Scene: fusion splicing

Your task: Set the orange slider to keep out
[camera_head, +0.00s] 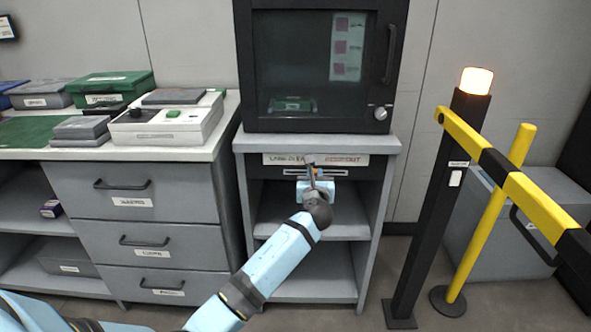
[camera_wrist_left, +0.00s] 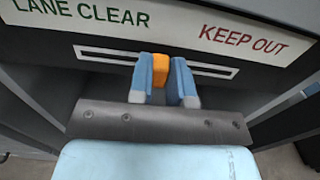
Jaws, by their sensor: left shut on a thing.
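The orange slider (camera_wrist_left: 160,70) sits in a dark slot with a pale frame (camera_wrist_left: 215,67), near the slot's middle. Above the slot a white label strip (camera_wrist_left: 165,22) reads LANE CLEAR in green at the left and KEEP OUT in red at the right. My left gripper (camera_wrist_left: 165,85) is shut on the slider, with one blue finger on each side of it. In the head view my left gripper (camera_head: 311,168) is in front of the panel below the cabinet, and the label strip (camera_head: 345,160) shows behind it. The slider is mostly hidden there. My right gripper is not in view.
A black glass-fronted cabinet (camera_head: 262,100) stands on the grey shelf unit (camera_head: 242,147) above the slot. A counter (camera_head: 30,153) with boxes is at the left. A black post (camera_head: 428,220) with a lit amber lamp (camera_head: 475,81) and a yellow-black barrier arm (camera_head: 525,192) stands at the right.

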